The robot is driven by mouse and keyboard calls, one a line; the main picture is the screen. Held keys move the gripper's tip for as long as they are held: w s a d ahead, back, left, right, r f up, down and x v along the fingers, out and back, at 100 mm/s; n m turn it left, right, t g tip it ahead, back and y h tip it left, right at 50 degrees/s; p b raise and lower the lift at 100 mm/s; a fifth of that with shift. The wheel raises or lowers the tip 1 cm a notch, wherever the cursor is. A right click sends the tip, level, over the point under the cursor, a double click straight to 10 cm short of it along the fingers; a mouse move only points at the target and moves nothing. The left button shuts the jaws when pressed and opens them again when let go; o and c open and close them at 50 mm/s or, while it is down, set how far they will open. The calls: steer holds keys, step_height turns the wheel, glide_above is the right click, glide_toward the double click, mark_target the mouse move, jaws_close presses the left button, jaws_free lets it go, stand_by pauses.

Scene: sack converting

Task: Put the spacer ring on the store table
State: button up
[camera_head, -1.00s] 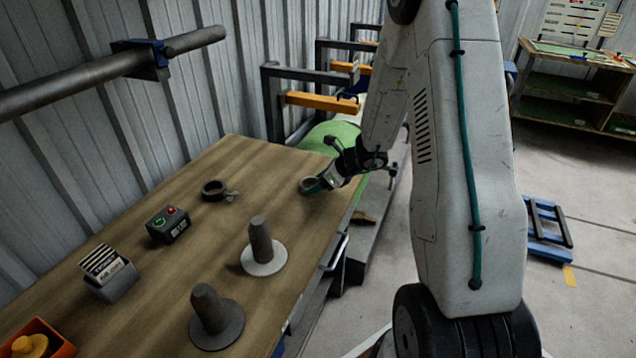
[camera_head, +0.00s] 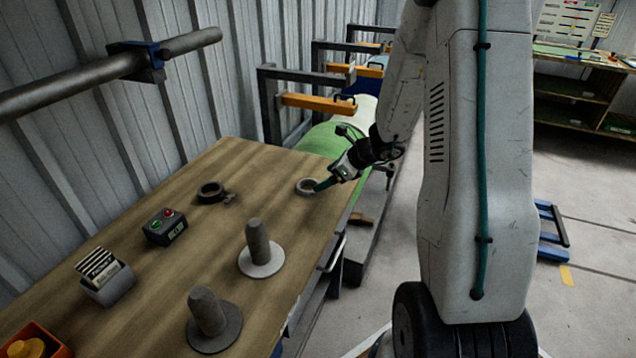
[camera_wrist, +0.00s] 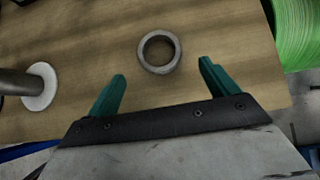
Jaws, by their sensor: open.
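The spacer ring (camera_wrist: 146,64) is a grey ring lying flat on the wooden table. It also shows in the head view (camera_head: 298,187), near the table's far right edge. My gripper (camera_wrist: 165,82) is open, with its two green fingers apart and nothing between them. The ring lies just ahead of the fingertips, roughly centred between them in the wrist view. In the head view my gripper (camera_head: 320,186) is close beside the ring, on its right. I cannot tell whether a finger touches it.
On the wooden table (camera_head: 150,262) stand two spindles with round bases (camera_head: 258,250) (camera_head: 209,318), a dark clamp collar (camera_head: 210,192), a button box (camera_head: 165,227) and a card holder (camera_head: 105,280). A green roll (camera_head: 325,143) lies beyond the table. Shelving (camera_head: 580,85) stands at the back right.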

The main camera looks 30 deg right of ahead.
steer(key=v, duration=0.6)
steer(key=s+a+r+n+g, duration=0.2)
steer(key=s+a+r+n, duration=0.3)
steer(key=a+r+n, duration=0.3)
steer(key=s+a+r+n+g, duration=0.3)
steer(key=s+a+r+n, duration=0.3)
steer(key=a, duration=0.4)
steer(key=s+a+r+n+h, duration=0.1)
steer(key=s+r+n+h, duration=0.1)
steer(key=s+n, duration=0.5)
steer(key=s+a+r+n+g+h, duration=0.1)
steer(key=s+r+n+h, duration=0.1)
steer(key=s+n, duration=0.6)
steer(key=shift+s+h, duration=0.5)
steer(key=shift+s, duration=0.65)
steer(key=shift+r, duration=0.15)
